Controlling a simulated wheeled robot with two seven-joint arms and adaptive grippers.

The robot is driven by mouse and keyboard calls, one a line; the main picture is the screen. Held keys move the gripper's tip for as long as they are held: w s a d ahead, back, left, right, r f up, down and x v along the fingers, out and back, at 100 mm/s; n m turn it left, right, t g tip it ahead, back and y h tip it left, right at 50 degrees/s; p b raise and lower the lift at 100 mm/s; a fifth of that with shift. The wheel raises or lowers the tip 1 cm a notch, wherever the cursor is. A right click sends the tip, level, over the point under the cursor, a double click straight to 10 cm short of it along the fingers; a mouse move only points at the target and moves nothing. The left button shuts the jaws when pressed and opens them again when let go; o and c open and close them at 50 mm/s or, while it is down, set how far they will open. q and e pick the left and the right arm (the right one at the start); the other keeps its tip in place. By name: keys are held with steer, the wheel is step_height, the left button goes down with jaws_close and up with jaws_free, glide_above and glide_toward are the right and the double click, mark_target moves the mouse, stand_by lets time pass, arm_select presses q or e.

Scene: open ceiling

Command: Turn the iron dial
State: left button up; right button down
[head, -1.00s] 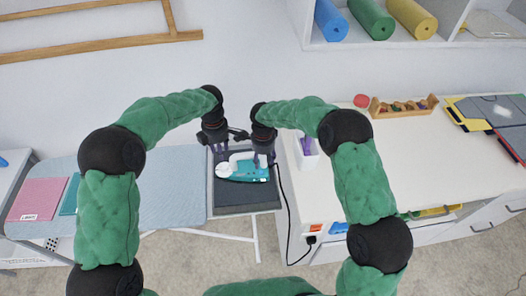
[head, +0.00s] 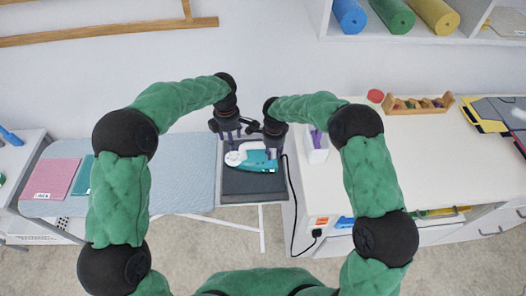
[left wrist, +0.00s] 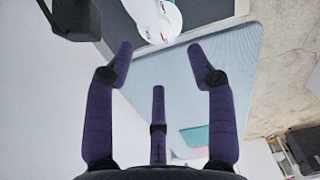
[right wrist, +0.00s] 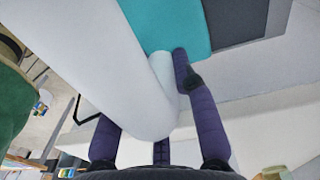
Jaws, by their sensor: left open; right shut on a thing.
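The teal and white iron (head: 258,159) lies on the dark rest (head: 250,184) at the right end of the ironing board. Its round white dial (head: 234,159) is at the iron's left end; it shows with small red marks in the left wrist view (left wrist: 152,18). My right gripper (head: 272,150) is shut on the iron's white handle (right wrist: 110,70), which fills much of the right wrist view. My left gripper (head: 229,140) is open and empty just behind the dial, apart from it. Its spread purple fingers (left wrist: 160,52) show in the left wrist view.
The pale blue ironing board (head: 180,185) carries pink (head: 52,178) and teal folded cloths at left. A white counter (head: 425,155) stands close at right, with a white cup (head: 316,152) near the iron. A black cord (head: 291,205) hangs between them.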

mark_target(233, 155)
arm_select(q)
step_height(233, 155, down, 10)
steer(key=m, duration=1.5)
steer(key=shift+r, duration=0.1)
steer(key=c, duration=1.1)
